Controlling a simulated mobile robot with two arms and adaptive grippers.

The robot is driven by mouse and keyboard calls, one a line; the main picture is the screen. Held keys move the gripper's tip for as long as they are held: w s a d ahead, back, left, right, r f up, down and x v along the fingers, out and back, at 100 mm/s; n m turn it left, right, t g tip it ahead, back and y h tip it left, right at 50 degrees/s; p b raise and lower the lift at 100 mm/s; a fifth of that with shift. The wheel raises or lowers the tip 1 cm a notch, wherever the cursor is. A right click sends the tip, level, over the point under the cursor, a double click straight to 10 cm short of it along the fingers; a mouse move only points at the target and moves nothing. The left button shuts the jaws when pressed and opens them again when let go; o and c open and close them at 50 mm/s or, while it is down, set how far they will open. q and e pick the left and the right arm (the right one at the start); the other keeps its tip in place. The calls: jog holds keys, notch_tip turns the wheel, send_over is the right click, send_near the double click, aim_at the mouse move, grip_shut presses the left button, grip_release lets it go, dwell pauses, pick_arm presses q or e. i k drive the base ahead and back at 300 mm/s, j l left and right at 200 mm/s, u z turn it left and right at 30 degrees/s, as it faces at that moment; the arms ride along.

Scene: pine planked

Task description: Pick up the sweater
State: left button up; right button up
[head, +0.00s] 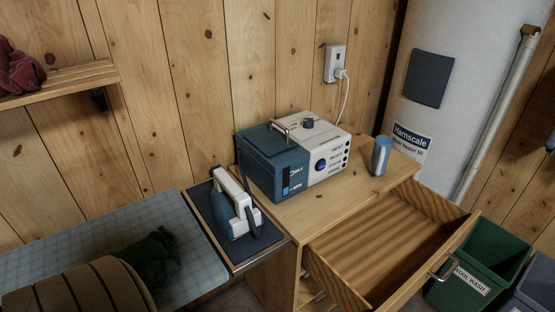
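A crumpled dark green knit-like cloth (150,258) lies on the ironing board (185,232) at the lower left, partly hidden behind a rounded tan ribbed object (85,290). A crumpled dark red cloth (18,68) lies on the wooden wall shelf (60,80) at the upper left, cut off by the picture's edge. I cannot tell which cloth is the sweater. Neither of my grippers shows in the head view.
A blue and white iron (234,205) stands on the board's dark end rest. A wooden cabinet (272,222) bears a blue-white machine (290,158) and a small can (380,156). Its drawer (395,250) is pulled open and empty. A green bin (470,265) stands at the right.

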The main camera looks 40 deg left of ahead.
aim_at(154, 261)
jog(key=u, duration=2.4)
jog(key=z, duration=2.4)
jog(key=u, duration=2.2)
jog(key=j, duration=0.15)
